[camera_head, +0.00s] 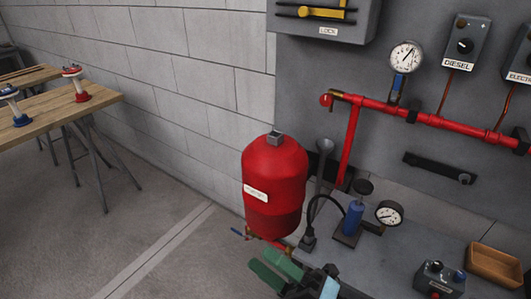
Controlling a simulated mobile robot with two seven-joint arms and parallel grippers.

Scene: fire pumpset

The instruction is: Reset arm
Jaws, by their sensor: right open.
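My right gripper (268,267) shows at the bottom edge, right of the middle, with green fingers pointing up and to the left. Its fingers are apart with nothing seen between them. It appears in front of the floor, just below the red tank (274,180) in the picture. Most of my right arm is cut off by the bottom edge. My left gripper is not in view.
A grey bench (385,262) at the lower right carries a blue cylinder (353,218), a gauge (389,213), a control box (440,278) and a wooden tray (494,265). A red pipe (440,122) runs along the panel. A wooden table (60,110) stands left; the floor between is clear.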

